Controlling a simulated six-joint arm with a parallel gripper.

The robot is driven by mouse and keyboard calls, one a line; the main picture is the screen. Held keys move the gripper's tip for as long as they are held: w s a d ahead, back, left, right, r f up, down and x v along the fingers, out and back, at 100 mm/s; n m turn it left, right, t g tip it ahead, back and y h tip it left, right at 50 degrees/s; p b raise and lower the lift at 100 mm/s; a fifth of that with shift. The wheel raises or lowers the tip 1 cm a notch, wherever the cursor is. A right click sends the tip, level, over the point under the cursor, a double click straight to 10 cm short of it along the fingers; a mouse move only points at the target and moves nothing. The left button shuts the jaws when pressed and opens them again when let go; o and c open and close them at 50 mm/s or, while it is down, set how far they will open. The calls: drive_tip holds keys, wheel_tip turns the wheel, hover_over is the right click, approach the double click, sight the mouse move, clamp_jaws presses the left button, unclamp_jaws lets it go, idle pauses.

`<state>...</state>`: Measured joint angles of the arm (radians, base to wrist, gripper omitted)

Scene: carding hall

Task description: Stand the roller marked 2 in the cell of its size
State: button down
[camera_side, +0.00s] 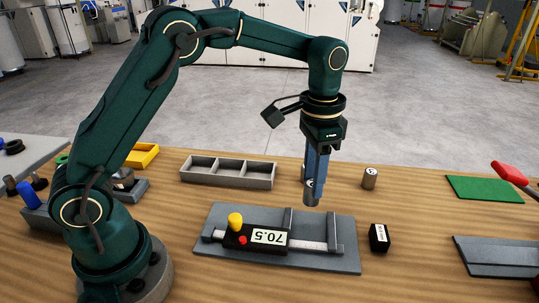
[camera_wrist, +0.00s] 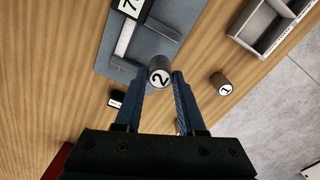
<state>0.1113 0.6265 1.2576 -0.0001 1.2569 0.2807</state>
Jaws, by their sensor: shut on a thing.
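The roller marked 2 (camera_wrist: 159,77) is held between the fingertips of my gripper (camera_wrist: 161,90), its numbered end facing the wrist camera. In the side view, my gripper (camera_side: 316,180) points straight down, shut on the roller (camera_side: 309,196), which hangs above the table behind the measuring plate. Its lower part shows below the blue fingers. The grey tray (camera_side: 228,181) with three open cells lies to the left of my gripper and its cells look empty. Part of the tray (camera_wrist: 240,42) shows at the top right of the wrist view.
A caliper (camera_side: 262,238) reading 70.5 lies on a grey plate (camera_side: 345,262) in front. A black labelled block (camera_side: 379,238) stands beside the plate. A green mat (camera_side: 484,189) lies at right.

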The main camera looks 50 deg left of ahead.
drive_tip(key=s+a+r, duration=0.2)
drive_tip(key=a+r, duration=0.3)
drive_tip(key=a, duration=0.3)
drive_tip(key=s+a, duration=0.7)
drive_tip(key=a, duration=0.4)
drive_tip(key=s+a, duration=0.6)
drive_tip(key=a, duration=0.4)
drive_tip(key=shift+w+d+f, duration=0.95)
drive_tip(key=shift+w+f, duration=0.65)
drive_tip(key=shift+f, duration=0.25)
drive_tip(key=shift+w+d+f, duration=0.9)
drive_tip(key=shift+w+f, duration=0.7)
drive_tip(key=shift+f, duration=0.25)
drive_tip(key=shift+w+d+f, duration=0.95)
drive_tip(key=shift+w+f, duration=0.65)
drive_tip(key=shift+f, duration=0.25)
drive_tip(key=shift+f, duration=0.1)
drive_tip(key=c, duration=0.5)
unclamp_jaws()
